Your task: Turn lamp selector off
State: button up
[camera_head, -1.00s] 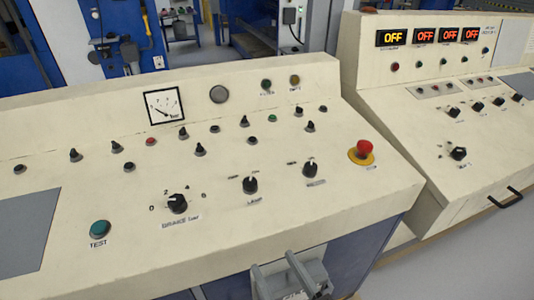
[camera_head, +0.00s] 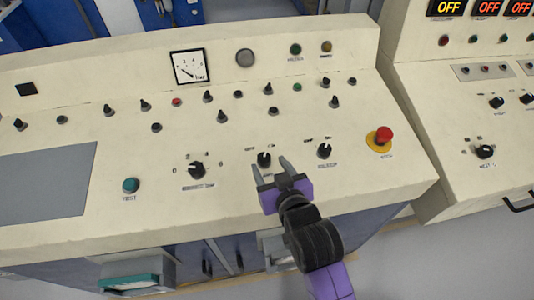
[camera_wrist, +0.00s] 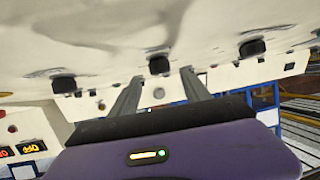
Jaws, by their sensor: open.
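Three black selector knobs stand in a row on the front of the cream console: a left knob (camera_head: 197,170) with a number scale, a middle knob (camera_head: 264,159) and a right knob (camera_head: 324,151). The small labels are too blurred to show which is the lamp selector. My gripper (camera_head: 271,166) is open and empty, in front of the middle knob. In the wrist view, the middle knob (camera_wrist: 159,65) shows between and beyond my two fingertips (camera_wrist: 161,77), with no visible contact. The middle knob's exact pointer setting cannot be told.
A red emergency button (camera_head: 383,136) on a yellow base is right of the knobs. A green test button (camera_head: 131,185) is at left. Several small switches and a gauge (camera_head: 190,66) lie behind. A second console (camera_head: 440,100) with "OFF" displays stands at right.

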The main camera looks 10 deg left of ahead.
aim_at(265, 159)
jog(key=shift+x, duration=2.7)
jog(key=shift+a, duration=0.1)
jog(key=shift+c, duration=0.2)
grip_shut()
